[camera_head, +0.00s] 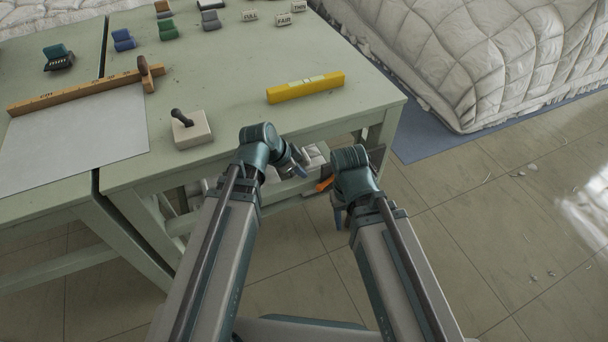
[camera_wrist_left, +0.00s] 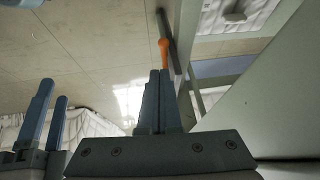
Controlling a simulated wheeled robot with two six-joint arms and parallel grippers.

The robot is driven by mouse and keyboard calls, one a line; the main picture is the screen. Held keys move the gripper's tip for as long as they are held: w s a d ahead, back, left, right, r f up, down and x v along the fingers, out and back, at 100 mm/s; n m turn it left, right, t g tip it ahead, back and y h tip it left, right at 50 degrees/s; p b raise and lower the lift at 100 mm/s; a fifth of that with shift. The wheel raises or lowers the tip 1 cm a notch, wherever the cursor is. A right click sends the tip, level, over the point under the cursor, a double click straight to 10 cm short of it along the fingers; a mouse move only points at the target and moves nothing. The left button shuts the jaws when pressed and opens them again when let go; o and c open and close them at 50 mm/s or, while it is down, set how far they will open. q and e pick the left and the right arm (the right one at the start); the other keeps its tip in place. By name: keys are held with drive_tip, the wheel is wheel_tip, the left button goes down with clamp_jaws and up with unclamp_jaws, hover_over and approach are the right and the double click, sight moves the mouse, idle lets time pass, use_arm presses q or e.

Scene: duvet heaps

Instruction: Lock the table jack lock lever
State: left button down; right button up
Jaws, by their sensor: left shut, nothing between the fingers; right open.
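The orange lever (camera_head: 324,184) shows below the table's near edge, between my two arms. In the left wrist view the orange lever (camera_wrist_left: 163,47) stands just past my left fingertips, beside a dark bar (camera_wrist_left: 172,38). My left gripper (camera_wrist_left: 159,74) is shut and empty, pointing at the lever. I cannot tell whether it touches. In the head view my left gripper (camera_head: 302,160) is at the table's front edge, partly hidden by its wrist. My right gripper (camera_head: 338,213) is open and hangs to the right of the table; it also shows in the left wrist view (camera_wrist_left: 50,110).
The green table (camera_head: 240,80) carries a yellow level (camera_head: 306,87), a white block with a dark knob (camera_head: 190,129), a wooden ruler (camera_head: 75,92) and several small coloured blocks. A white duvet heap (camera_head: 470,60) lies at the upper right. The tiled floor (camera_head: 510,240) at right is mostly free.

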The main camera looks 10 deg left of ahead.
sight(318, 189)
use_arm(q)
drive_tip(key=b+x, duration=0.3)
drive_tip(key=x, duration=0.1)
drive_tip(key=b+x, duration=0.7)
drive_tip(key=x, duration=0.1)
drive_tip(key=shift+w+a+f, duration=0.1)
drive_tip(key=shift+w+f, duration=0.1)
drive_tip(key=shift+w, duration=0.15)
drive_tip(key=shift+w+f+b, duration=0.2)
drive_tip(key=shift+f+b, duration=0.05)
drive_tip(key=shift+b, duration=0.15)
